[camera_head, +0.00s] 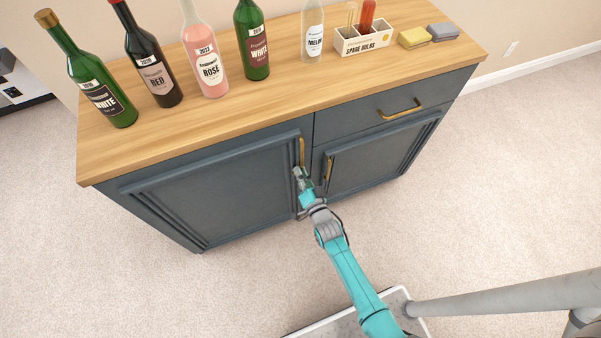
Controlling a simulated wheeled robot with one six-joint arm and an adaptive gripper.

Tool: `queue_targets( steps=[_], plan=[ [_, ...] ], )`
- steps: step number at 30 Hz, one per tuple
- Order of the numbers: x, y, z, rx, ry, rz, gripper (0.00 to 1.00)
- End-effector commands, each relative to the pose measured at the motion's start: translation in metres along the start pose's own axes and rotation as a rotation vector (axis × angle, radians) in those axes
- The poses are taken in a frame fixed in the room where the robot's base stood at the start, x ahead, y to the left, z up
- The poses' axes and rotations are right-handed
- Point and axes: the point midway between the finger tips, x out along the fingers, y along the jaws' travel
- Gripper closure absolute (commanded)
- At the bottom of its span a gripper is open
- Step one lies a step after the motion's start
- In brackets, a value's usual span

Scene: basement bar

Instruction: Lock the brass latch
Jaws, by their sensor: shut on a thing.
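My gripper (302,176) is at the front of the dark blue cabinet (225,185), at the seam between its two doors and just below the left door's brass handle (301,151). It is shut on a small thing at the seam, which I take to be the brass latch. The fingers cover the latch, so I cannot tell which way it is turned. The right door's brass handle (329,169) is just right of the gripper. Both doors look closed.
The wooden top (265,108) holds several wine bottles, a clear bottle (312,35), a spare bulbs box (364,41) and two sponges (414,38). A closed drawer with a brass handle (400,110) is above the right door. The carpet (500,190) is clear.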

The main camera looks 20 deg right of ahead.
Motion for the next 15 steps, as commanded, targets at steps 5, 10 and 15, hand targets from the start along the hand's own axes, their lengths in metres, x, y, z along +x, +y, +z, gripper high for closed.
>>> queue_targets(
  steps=[5, 10, 15],
  plan=[
    [0.0001, 0.0011, -0.0002, 0.168, 0.001, 0.000, 1.00],
    [0.0001, 0.0019, -0.0001, 0.330, 0.001, 0.000, 1.00],
    [0.0001, 0.0027, 0.0002, 0.486, 0.001, 0.000, 1.00]
  ],
)
